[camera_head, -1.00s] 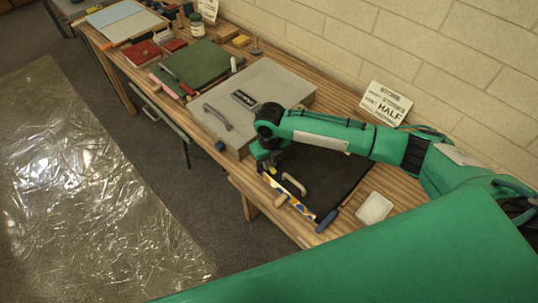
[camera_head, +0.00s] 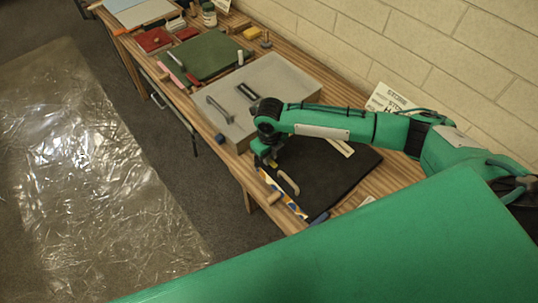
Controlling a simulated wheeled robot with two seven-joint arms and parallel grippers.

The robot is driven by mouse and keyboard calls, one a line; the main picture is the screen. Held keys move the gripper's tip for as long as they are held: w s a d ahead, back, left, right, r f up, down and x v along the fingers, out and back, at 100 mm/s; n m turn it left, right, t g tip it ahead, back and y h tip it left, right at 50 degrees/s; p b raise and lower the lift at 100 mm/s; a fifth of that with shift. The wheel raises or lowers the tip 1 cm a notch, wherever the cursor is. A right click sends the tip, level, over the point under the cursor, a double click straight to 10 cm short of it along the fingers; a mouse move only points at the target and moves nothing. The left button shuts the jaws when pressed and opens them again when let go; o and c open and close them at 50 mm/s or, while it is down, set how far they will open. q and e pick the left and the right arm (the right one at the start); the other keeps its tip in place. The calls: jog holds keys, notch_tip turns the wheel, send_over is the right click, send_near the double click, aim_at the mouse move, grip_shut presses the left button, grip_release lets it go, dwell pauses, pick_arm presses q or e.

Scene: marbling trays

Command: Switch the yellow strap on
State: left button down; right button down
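My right gripper (camera_head: 264,157) points down at the left edge of a black mat (camera_head: 335,185). Its fingers are small and dark, so I cannot tell whether they are open or shut. A small yellow piece (camera_head: 272,165) shows right at the fingers; I cannot tell whether it is the strap or whether it is held. Below it lies a long patterned bar (camera_head: 295,208) with yellow, white and blue marks, beside a beige curved handle (camera_head: 289,183). No thing is clearly recognisable as a yellow strap. My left gripper is out of view.
A grey flat case (camera_head: 275,82) with a handle stands behind the gripper. Farther back are a green board (camera_head: 212,55), a red tray (camera_head: 153,40), a jar (camera_head: 209,15) and a yellow block (camera_head: 240,27). A brick wall and sign (camera_head: 390,97) border the table's right.

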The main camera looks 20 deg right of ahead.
jog(key=c, duration=1.4)
grip_release()
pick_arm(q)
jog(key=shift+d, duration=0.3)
pick_arm(e)
jog(key=shift+o, duration=0.2)
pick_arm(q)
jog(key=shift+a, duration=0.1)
